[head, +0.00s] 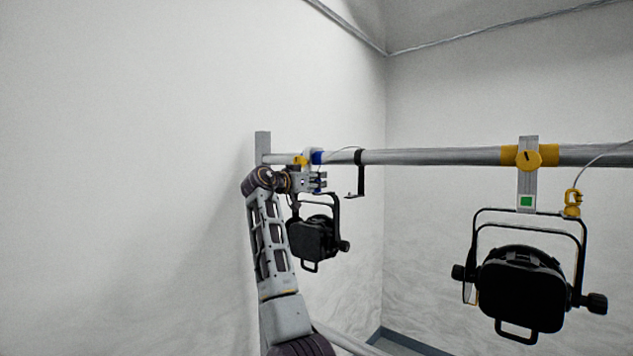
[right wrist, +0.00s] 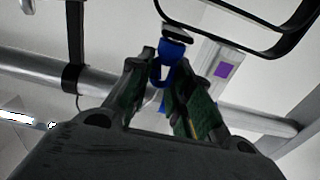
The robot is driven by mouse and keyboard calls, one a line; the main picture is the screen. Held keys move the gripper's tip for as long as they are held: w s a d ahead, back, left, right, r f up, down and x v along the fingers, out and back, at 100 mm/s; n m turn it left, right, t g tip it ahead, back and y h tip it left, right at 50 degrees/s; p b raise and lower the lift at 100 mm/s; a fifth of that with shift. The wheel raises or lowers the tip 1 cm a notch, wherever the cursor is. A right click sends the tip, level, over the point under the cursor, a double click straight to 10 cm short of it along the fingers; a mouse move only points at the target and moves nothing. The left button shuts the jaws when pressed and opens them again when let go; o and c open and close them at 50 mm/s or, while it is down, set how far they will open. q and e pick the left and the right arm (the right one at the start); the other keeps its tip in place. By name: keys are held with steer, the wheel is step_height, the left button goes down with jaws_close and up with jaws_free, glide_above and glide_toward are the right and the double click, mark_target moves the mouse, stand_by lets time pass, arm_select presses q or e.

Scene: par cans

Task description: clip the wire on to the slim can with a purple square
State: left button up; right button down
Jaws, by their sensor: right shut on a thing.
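The slim can (head: 313,238) is black and hangs by its yoke under the pipe, in the middle of the head view. In the right wrist view, its hanger strip carries a purple square (right wrist: 223,70), and a black yoke bar (right wrist: 222,38) crosses above my fingers. My right gripper (head: 322,181) is just below the pipe, above the can's body. In the right wrist view, its fingertips (right wrist: 166,80) are shut on a blue clip (right wrist: 172,52). The clip is close to the yoke; I cannot tell whether they touch. My left gripper is out of view.
A metal pipe (head: 430,157) runs across the view. A black collar with a hanging bracket (head: 361,178) sits on it, with a thin wire (head: 345,149) arching left from there. At right hangs another can (head: 521,289) with a green square and yellow clip (head: 573,203).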

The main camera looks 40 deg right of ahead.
steer(key=c, duration=1.2)
jaws_free()
steer(key=shift+a, duration=0.1)
steer(key=s+a, duration=0.1)
steer(key=a, duration=1)
steer(key=shift+a, duration=0.4)
